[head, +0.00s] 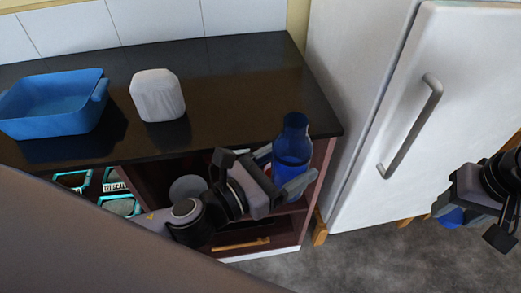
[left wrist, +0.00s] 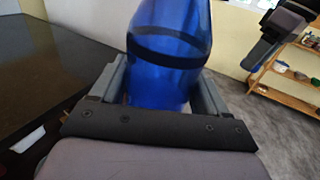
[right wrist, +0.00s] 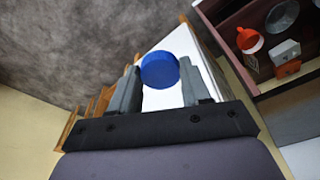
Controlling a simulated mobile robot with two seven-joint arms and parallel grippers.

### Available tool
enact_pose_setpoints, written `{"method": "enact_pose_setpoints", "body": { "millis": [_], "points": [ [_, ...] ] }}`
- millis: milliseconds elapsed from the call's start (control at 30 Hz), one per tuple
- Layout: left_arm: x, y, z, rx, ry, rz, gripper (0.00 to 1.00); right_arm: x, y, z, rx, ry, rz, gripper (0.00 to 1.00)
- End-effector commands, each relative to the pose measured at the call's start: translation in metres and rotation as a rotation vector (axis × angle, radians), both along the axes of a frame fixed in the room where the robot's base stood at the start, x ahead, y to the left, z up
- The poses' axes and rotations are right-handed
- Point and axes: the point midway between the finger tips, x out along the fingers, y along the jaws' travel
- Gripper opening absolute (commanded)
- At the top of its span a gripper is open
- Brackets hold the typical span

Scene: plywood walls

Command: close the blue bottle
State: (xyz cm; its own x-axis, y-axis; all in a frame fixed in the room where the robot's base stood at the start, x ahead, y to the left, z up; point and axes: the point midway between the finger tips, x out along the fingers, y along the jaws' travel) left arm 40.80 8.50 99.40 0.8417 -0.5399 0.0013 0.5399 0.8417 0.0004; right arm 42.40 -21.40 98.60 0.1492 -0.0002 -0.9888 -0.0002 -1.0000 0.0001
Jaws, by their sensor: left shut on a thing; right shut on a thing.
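The blue bottle (head: 293,148) is roughly upright in my left gripper (head: 283,172), by the front right corner of the dark counter. In the left wrist view the bottle (left wrist: 168,62) sits between both fingers, its top cut off by the frame. My right gripper (head: 455,208) is at the far right, in front of the white fridge. It is shut on a round blue cap (head: 453,217), which also shows between the fingertips in the right wrist view (right wrist: 160,70). The cap and the bottle are well apart. The bottle's opening is not clear.
A blue basin (head: 52,104) and a white rounded box (head: 157,95) stand on the counter (head: 225,75). The fridge (head: 385,110) with its handle (head: 412,122) is right of the counter. Open shelves below hold a grey bowl (head: 187,187). Floor shows between both grippers.

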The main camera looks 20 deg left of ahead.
Motion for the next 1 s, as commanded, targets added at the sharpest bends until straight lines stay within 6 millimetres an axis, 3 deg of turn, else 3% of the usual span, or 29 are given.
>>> {"method": "enact_pose_setpoints", "body": {
  "millis": [300, 767, 867, 1000],
  "points": [
    [-0.003, -0.027, 0.003, 0.000, -0.002, -0.121, 0.20, 0.000, 0.000, 0.000, 0.000, 0.000, 0.000, 0.19],
    [-0.004, -0.029, 0.001, 0.001, 0.001, -0.130, 0.20, 0.001, 0.002, 0.001, 0.001, -0.001, 0.003, 0.19],
    [-0.004, -0.029, 0.002, 0.000, 0.000, -0.130, 0.20, 0.005, 0.009, 0.007, 0.001, -0.002, 0.018, 0.19],
    [-0.004, -0.029, 0.002, 0.000, 0.000, -0.130, 0.20, 0.016, 0.036, 0.026, 0.003, -0.006, 0.076, 0.19]
  ]
}}
